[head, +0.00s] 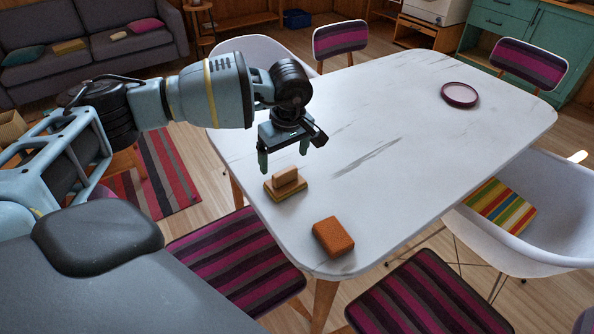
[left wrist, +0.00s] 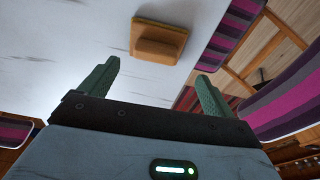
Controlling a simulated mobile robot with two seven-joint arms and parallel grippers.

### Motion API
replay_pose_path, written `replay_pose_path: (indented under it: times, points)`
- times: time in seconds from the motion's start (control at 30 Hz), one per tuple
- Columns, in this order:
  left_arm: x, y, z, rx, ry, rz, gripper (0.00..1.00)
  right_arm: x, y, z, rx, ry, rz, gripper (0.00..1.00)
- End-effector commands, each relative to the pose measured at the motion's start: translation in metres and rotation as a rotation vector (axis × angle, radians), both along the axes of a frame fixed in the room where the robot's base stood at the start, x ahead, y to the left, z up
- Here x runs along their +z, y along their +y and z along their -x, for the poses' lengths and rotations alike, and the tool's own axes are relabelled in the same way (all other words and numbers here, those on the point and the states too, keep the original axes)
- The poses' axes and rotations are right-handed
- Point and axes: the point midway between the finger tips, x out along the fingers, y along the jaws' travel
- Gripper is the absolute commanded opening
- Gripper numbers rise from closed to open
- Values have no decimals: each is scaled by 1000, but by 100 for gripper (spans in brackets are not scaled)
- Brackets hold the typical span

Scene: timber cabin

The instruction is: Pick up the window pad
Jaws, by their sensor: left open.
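The window pad (head: 286,184), a flat pad with a tan wooden handle block on top, lies on the near left part of the white table (head: 390,150). My left gripper (head: 291,155) is open and empty, just above and behind the pad in the head view, apart from it. In the left wrist view the pad (left wrist: 158,40) shows beyond the open fingers (left wrist: 158,72), roughly centred between them. My right gripper is not in view.
An orange-brown sponge-like block (head: 333,237) lies near the table's front edge, right of the pad. A round purple dish (head: 459,95) stands at the far right. Striped chairs (head: 238,258) and a white chair (head: 535,210) surround the table. The table's middle is clear.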

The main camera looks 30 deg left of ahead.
Motion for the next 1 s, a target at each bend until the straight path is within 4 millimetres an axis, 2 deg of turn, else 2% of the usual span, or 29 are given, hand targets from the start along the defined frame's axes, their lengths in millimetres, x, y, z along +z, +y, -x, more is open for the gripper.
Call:
replay_pose_path:
  times: [0.2,0.33,0.47,0.67,1.0]
  points:
    - [-1,1,0,0,0,-2,89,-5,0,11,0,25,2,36]
    - [-11,2,-1,1,0,-1,89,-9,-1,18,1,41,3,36]
    - [-24,4,-2,1,0,-1,89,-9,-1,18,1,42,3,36]
    - [-29,4,-3,0,1,-1,89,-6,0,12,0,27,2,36]
    - [-71,9,-11,2,2,-1,89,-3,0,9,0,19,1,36]
